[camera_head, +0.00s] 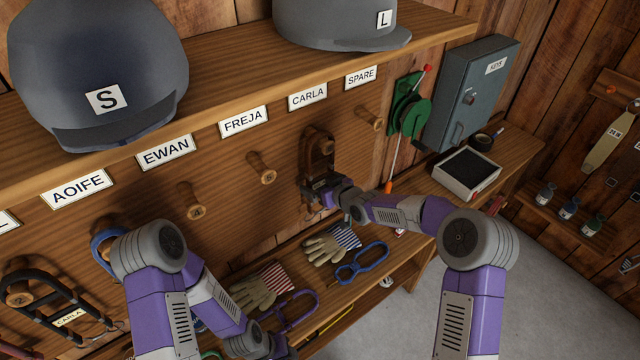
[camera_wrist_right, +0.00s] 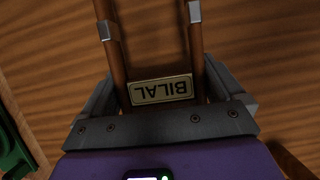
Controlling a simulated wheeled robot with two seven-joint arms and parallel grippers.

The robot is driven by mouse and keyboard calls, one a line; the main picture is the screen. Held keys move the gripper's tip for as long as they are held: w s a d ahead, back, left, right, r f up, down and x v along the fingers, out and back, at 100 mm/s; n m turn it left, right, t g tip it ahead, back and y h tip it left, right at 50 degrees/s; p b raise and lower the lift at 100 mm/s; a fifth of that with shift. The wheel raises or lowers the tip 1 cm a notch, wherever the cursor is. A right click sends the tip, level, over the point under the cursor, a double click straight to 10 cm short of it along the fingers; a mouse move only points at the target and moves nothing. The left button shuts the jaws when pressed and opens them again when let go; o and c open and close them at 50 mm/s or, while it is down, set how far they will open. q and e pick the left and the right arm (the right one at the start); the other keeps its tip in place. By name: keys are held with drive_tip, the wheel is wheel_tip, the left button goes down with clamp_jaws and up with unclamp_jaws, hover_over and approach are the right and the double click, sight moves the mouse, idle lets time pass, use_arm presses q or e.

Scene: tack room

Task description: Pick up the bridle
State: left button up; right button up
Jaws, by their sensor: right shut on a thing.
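A brown bridle (camera_head: 318,150) hangs from a wooden peg on the wall board, below the CARLA label. My right gripper (camera_head: 322,190) is shut on its lower part. In the right wrist view the bridle's two brown straps (camera_wrist_right: 115,72) with metal fittings run between the jaws, with a BILAL tag (camera_wrist_right: 160,89) between them. A black bridle (camera_head: 45,300) with a CARLA tag hangs from a peg at the far left. My left gripper (camera_head: 268,346) is low at the bottom edge, partly hidden, and its jaws are not clear.
Grey helmets stand on the shelf (camera_head: 240,85) above the labelled pegs. A green reel (camera_head: 410,112) and key cabinet (camera_head: 472,95) are to the right. The AOIFE, EWAN and FREJA labels are above pegs.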

sight(320, 176)
drive_tip(key=shift+r, duration=0.65)
wheel_tip(320, 176, up, 2)
drive_tip(key=shift+w+r, duration=0.1)
drive_tip(key=shift+r, duration=0.1)
drive_tip(key=s+d+b, duration=0.1)
drive_tip(key=s+d, duration=0.9)
drive_tip(key=s, duration=0.4)
drive_tip(key=shift+s+d, duration=0.3)
drive_tip(key=shift+s, duration=0.05)
drive_tip(key=shift+f, duration=0.1)
